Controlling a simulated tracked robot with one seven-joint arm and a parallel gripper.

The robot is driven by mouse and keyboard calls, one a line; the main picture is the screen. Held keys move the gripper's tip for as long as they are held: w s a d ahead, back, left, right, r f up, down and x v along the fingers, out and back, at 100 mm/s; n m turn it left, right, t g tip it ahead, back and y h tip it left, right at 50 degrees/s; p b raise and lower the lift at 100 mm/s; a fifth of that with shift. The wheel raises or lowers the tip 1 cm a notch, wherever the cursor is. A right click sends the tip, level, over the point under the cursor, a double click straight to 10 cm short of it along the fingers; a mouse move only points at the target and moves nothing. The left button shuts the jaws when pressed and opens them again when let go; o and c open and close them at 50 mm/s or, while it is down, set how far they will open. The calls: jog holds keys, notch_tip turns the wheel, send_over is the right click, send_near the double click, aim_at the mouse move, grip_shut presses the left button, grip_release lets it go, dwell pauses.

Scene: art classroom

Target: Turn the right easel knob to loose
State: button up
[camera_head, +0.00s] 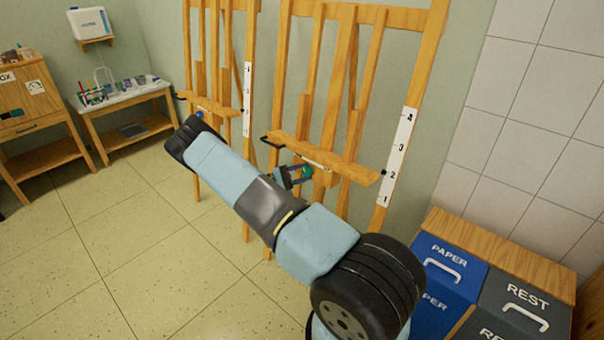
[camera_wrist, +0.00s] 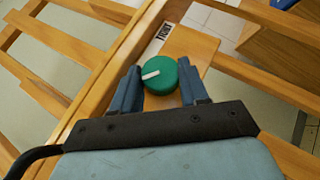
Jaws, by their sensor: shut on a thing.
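The right easel (camera_head: 352,60) stands by the wall. Its green round knob (camera_wrist: 160,76) has a white pointer mark that points to the left in the wrist view. The knob also shows as a small teal spot in the head view (camera_head: 307,171), below the easel's tray. My gripper (camera_wrist: 161,88) has one finger on each side of the knob and is shut on it. In the head view my gripper (camera_head: 295,176) is partly hidden behind my arm. A white label (camera_wrist: 160,38) that seems to read TIGHT is on the wood above the knob.
Another easel (camera_head: 222,60) stands to the left. Blue PAPER (camera_head: 447,262) and dark REST (camera_head: 520,300) bins stand at the lower right, near my arm. A supply table (camera_head: 118,102) and a wooden cabinet (camera_head: 30,105) are at the far left. The floor at left is clear.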

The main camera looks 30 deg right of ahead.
jog(key=shift+n+t+h, duration=0.6)
jog(key=shift+n+h, duration=0.5)
jog(key=shift+n, duration=0.1)
jog(key=o, duration=1)
jog(key=shift+s, duration=0.1)
jog(key=shift+o, duration=0.2)
jog(key=shift+f, duration=0.1)
jog(key=v, duration=1.4)
jog(key=shift+d, duration=0.15)
